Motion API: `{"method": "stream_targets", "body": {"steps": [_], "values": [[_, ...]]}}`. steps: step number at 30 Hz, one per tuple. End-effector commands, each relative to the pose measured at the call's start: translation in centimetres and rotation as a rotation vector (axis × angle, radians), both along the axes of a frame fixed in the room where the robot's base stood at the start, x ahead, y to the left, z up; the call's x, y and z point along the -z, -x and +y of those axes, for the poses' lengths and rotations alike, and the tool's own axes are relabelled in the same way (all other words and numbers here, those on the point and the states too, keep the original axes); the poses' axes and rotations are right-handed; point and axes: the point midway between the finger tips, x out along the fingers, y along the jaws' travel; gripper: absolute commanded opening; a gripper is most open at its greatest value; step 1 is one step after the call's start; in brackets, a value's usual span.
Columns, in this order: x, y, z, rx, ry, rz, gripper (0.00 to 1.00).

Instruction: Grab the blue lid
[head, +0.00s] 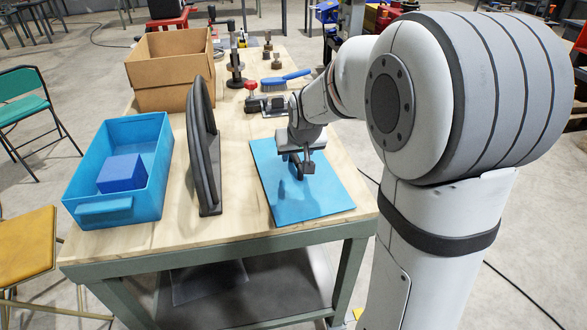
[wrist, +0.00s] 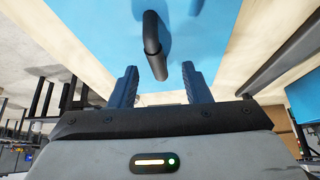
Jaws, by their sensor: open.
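The blue lid (head: 325,200) lies flat on the wooden table, near its front right. My gripper (head: 303,172) points down over the middle of the lid. In the wrist view the blue lid (wrist: 225,20) fills the upper middle, and a dark bent handle (wrist: 152,45) rises from it. My gripper (wrist: 160,69) is open there, with one finger on each side of the handle's end as seen in the picture. I cannot tell whether the fingers touch the handle. In the head view my gripper hides the handle.
A blue bin (head: 91,208) with a dark blue block (head: 122,173) inside stands at the left. A tall black curved rack (head: 207,150) stands between bin and lid.

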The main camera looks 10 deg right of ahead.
Motion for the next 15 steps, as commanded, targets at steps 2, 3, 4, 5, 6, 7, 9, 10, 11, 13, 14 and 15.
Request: {"method": "stream_targets", "body": {"steps": [2,3,4,5,6,7,9,10,11,13,14,15], "values": [[1.1,-0.4,-0.1,0.001,-0.001,0.005,0.44],[1.6,-0.7,-0.2,0.001,-0.001,0.004,0.44],[2.1,-0.9,-0.3,0.001,-0.001,0.005,0.44],[2.5,-1.2,-0.3,0.001,0.0,0.005,0.44],[3.0,-1.5,-0.3,0.0,0.0,0.004,0.44],[3.3,-1.7,-0.3,0.0,0.0,0.004,0.44],[3.9,-2.0,-0.3,-0.001,0.0,0.002,0.44],[4.0,-2.1,-0.3,-0.001,0.0,0.001,0.44],[4.2,-2.2,-0.3,-0.001,0.0,0.001,0.44],[4.3,-2.3,-0.2,-0.001,0.0,0.001,0.44],[4.3,-2.3,-0.2,-0.001,0.0,0.001,0.44],[4.2,-2.3,-0.2,-0.001,0.0,0.0,0.44]]}}
